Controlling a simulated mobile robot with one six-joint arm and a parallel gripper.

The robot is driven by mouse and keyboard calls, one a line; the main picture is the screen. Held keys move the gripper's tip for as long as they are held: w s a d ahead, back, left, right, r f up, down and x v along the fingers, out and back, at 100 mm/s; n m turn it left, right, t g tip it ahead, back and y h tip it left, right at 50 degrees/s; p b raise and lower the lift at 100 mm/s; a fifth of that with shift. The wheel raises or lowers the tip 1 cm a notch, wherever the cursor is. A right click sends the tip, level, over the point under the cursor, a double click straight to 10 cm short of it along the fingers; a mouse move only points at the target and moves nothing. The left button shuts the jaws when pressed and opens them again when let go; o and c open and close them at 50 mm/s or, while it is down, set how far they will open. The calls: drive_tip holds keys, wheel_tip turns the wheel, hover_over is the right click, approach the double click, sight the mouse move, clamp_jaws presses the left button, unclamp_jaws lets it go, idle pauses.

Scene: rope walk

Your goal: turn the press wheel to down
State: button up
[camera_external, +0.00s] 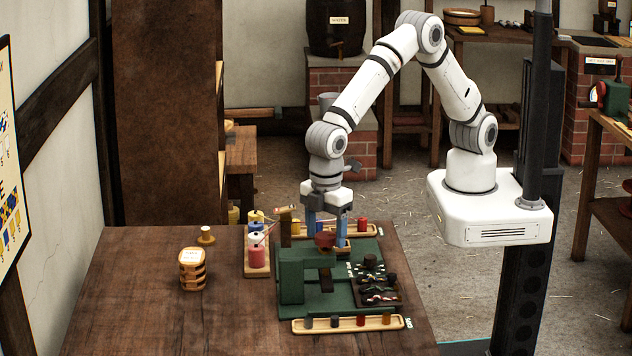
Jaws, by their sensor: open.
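The green press (291,277) stands on a green base toward the right end of the brown table. The wheel's markings and turn position are too small to read.
A wooden rack with spools (257,270) stands left of the press. A tray with several small pegs (348,323) lies in front, and a dark tray of small pieces (378,291) to the right. A stacked wooden object (192,269) stands farther left. The table's front left is clear.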

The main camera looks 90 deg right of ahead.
drive_tip(key=shift+c, duration=0.5)
drive_tip(key=c, duration=0.9)
